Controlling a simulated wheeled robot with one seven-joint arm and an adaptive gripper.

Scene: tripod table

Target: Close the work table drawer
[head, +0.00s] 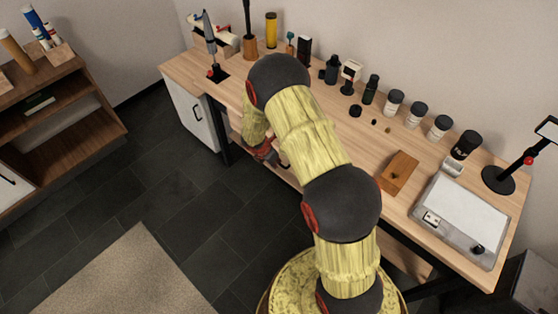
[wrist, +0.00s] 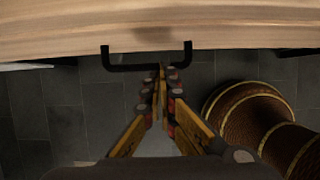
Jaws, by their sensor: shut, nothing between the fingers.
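The work table (head: 232,88) has a light wooden top and dark legs. In the wrist view, a black bar handle (wrist: 125,67) stands out from below a pale wooden edge (wrist: 80,30). The drawer's front and inside are not clearly seen, so I cannot tell how far it is open. My gripper (wrist: 161,70) is shut and empty, with its fingertips at the handle's bar, right of its middle. I cannot tell whether they touch it. In the head view my gripper (head: 265,152) is low at the table's front edge, partly hidden by my arm.
Bottles and jars (head: 394,103) line the table's back. A brown wooden block (head: 399,173), a grey tray (head: 462,222) and a black lamp (head: 498,180) stand at the right. A wooden shelf (head: 60,110) is at the left.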

